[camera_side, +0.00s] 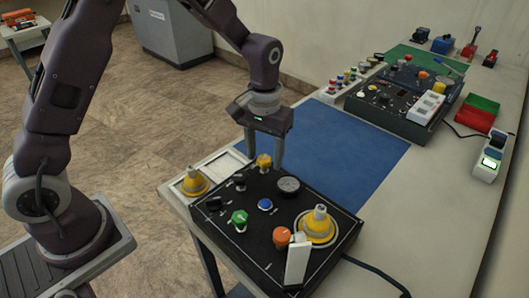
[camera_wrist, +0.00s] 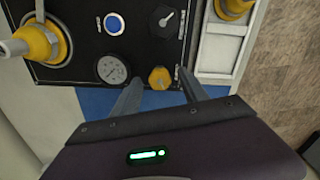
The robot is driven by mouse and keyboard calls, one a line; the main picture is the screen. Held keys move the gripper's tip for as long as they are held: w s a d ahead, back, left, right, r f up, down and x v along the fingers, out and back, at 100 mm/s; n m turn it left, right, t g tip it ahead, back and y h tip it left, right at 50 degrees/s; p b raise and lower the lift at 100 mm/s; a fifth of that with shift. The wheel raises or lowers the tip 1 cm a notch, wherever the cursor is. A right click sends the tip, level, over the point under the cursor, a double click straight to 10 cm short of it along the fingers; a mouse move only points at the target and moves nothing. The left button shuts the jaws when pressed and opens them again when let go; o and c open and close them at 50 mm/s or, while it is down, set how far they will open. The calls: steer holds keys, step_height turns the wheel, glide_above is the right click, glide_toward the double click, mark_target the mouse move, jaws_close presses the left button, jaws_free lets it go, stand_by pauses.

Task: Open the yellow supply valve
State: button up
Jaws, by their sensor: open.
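The yellow supply valve (camera_side: 264,162) is a small yellow knob at the far edge of the black panel (camera_side: 320,250). In the wrist view the yellow valve (camera_wrist: 159,78) sits beside the round gauge (camera_wrist: 112,69). My gripper (camera_side: 264,162) is open above the panel's far edge, and its fingers appear on either side of the yellow valve. In the wrist view my gripper (camera_wrist: 160,88) has one finger on each side of the knob, with visible gaps. I cannot tell how high the fingertips are relative to the knob.
The panel also bears a green knob (camera_side: 239,220), a blue button (camera_side: 265,204), an orange knob (camera_side: 281,237) and a large yellow-and-grey fitting (camera_side: 318,226). A similar fitting (camera_side: 194,182) stands in a white tray at left. The blue mat (camera_side: 350,145) is clear.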

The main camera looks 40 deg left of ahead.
mark_target(264, 158)
step_height(264, 158, up, 7)
steer(key=shift+r, duration=0.1)
stand_by(0.3)
steer(key=s+a+r+m+t, duration=0.1)
steer(key=s+a+r+t, duration=0.1)
steer(key=s+r, duration=0.75)
steer(key=s+a+r+m+t, duration=0.1)
steer(key=s+m+t, duration=0.1)
steer(key=s, duration=1.3)
steer(key=shift+a+r+t, duration=0.15)
steer(key=shift+a+t, duration=0.2)
steer(key=shift+t, duration=0.45)
